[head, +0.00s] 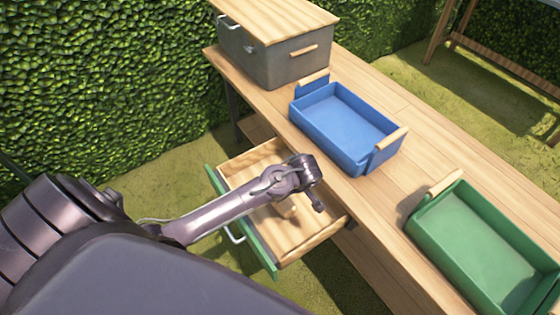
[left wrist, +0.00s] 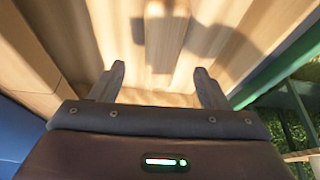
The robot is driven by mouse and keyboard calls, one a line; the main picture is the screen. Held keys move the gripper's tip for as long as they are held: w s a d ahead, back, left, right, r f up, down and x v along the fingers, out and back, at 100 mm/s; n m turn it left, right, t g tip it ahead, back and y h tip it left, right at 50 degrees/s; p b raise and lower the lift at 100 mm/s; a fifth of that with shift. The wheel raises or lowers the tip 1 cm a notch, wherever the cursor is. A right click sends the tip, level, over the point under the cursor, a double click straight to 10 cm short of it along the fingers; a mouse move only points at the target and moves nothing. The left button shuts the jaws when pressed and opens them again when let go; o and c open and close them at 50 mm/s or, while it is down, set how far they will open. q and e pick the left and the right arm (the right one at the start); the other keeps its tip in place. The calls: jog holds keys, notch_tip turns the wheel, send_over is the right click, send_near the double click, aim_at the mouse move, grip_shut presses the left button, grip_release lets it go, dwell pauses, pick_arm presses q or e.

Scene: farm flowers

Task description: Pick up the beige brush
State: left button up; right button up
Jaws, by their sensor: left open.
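A beige brush (head: 288,208) lies inside the open wooden drawer (head: 299,250), partly hidden behind my left arm in the head view. In the left wrist view a long beige wooden piece (left wrist: 165,35), which looks like the brush handle, lies ahead between the two fingers. My left gripper (left wrist: 160,70) is open and empty, with its fingers apart on either side of that piece's line. In the head view my left gripper (head: 318,204) hangs over the drawer near the bench edge. Whether the fingers touch the brush cannot be told. My right gripper is not in view.
The drawer's green front (head: 263,259) has a pale handle. On the wooden bench (head: 395,205) stand a blue tray (head: 340,125) and a green tray (head: 490,245). A grey box (head: 290,65) with a wooden top stands at the back. A hedge rises behind.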

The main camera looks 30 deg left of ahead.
pick_arm(q)
jog(key=shift+w+a+f+b, duration=0.1)
jog(key=shift+w+f+b, duration=0.1)
jog(key=shift+f, duration=0.3)
jog(key=shift+w+f+b, duration=0.1)
jog(key=shift+f+b, duration=0.05)
jog(key=shift+f, duration=0.3)
jog(key=x, duration=0.3)
jog(key=a+b+x, duration=0.1)
jog(key=x, duration=0.2)
jog(key=shift+s+r, duration=0.1)
jog(key=shift+s, duration=0.1)
jog(key=shift+a+f, duration=0.15)
jog(key=shift+f, duration=0.25)
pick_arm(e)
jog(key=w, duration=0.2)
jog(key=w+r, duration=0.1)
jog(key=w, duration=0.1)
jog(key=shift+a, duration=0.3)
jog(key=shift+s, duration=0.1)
pick_arm(q)
jog(key=c, duration=1.1)
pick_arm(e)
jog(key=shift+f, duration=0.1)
